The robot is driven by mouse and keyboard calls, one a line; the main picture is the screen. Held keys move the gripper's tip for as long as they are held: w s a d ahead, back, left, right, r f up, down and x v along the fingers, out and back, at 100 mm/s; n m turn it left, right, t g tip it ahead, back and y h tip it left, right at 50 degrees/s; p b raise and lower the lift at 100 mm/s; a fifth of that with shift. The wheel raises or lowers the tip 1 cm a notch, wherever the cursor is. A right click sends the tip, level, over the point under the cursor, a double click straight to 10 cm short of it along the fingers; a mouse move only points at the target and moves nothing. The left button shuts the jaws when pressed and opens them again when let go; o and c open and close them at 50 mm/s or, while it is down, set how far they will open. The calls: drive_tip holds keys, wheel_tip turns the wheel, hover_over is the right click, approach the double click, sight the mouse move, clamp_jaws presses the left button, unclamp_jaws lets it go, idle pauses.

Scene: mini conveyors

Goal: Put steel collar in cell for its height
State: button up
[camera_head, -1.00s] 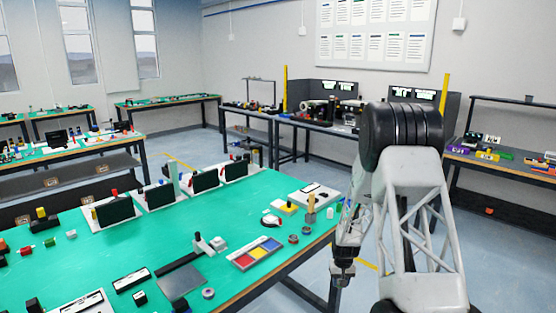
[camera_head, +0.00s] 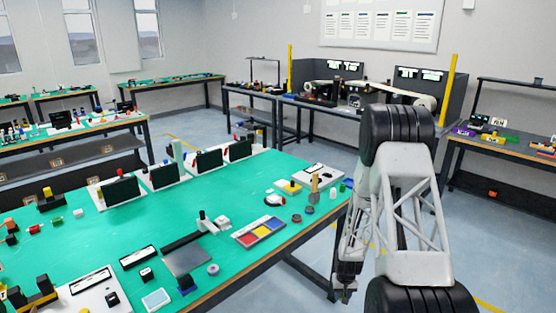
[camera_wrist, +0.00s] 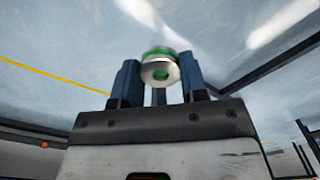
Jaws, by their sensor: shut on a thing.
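In the head view my gripper (camera_head: 345,294) hangs beyond the table's right front edge, over the floor; the collar is too small to make out there. A tray with red, yellow and blue cells (camera_head: 237,236) lies on the green table, left of my gripper and apart from it. Cell heights cannot be read.
Small rings (camera_head: 297,218) lie right of the tray, and a grey ring (camera_head: 213,269) lies front left. A wooden post (camera_head: 315,186) stands near the right edge. A dark conveyor strip with a grey plate (camera_head: 186,260) lies left of the tray. The green table (camera_head: 110,235) has bare patches.

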drive_tip(key=s+a+r+n, duration=0.2)
drive_tip(key=a+r+n, duration=0.1)
drive_tip(key=a+r, duration=1.1)
drive_tip(key=s+a+r+n, duration=0.2)
drive_tip(key=a+r+n, duration=0.1)
drive_tip(key=a+r, duration=1.1)
drive_tip(key=shift+s+a+r, duration=0.25)
drive_tip(key=shift+s+r, duration=0.05)
drive_tip(key=shift+r, duration=1.85)
hover_over(262, 232)
drive_tip(key=shift+f, duration=0.75)
drive_tip(key=shift+f, duration=1.75)
drive_tip(key=shift+f, duration=0.6)
drive_tip(key=o, duration=1)
drive_tip(key=shift+f, duration=0.1)
